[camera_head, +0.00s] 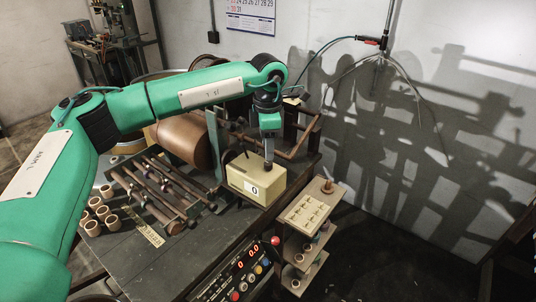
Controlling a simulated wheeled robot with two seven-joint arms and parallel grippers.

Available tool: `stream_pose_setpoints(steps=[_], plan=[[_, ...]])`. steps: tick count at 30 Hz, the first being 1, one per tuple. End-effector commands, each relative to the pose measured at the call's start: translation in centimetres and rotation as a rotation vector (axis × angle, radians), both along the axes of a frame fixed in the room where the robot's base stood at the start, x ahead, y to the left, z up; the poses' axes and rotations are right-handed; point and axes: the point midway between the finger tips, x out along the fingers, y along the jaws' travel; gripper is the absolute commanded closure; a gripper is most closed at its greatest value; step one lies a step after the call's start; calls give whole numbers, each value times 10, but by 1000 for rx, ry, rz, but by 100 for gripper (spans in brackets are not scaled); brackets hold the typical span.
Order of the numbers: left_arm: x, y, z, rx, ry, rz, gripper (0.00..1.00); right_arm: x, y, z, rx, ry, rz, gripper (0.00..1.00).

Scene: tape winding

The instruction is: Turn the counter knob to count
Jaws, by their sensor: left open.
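A beige counter box (255,178) stands on the dark workbench. Its small white window reads 0. My left gripper (268,163) points down from the green arm, with its tips at the top right of the counter box. The knob is not clearly visible; the gripper tips cover that part of the box. I cannot tell whether the fingers touch it. My right gripper is not in view.
The workbench (150,268) carries a rack of metal rods (160,190), several tape cores (103,213) and a large brown roll (182,143). A control panel (241,272) with red digits is at the front. A beige shelf stand (312,208) stands to the right.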

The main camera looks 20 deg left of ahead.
Motion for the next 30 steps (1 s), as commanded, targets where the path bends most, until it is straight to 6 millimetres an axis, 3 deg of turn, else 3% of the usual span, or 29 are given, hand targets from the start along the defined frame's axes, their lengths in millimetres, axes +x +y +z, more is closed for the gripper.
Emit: stream_pose_setpoints(steps=[9,20,27,30], plan=[[0,0,-44,0,1,0,55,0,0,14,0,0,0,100],[0,0,-51,-1,0,0,55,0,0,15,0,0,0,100],[0,0,-50,-1,0,0,98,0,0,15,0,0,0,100],[0,0,-50,-1,0,0,100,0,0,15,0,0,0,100]])
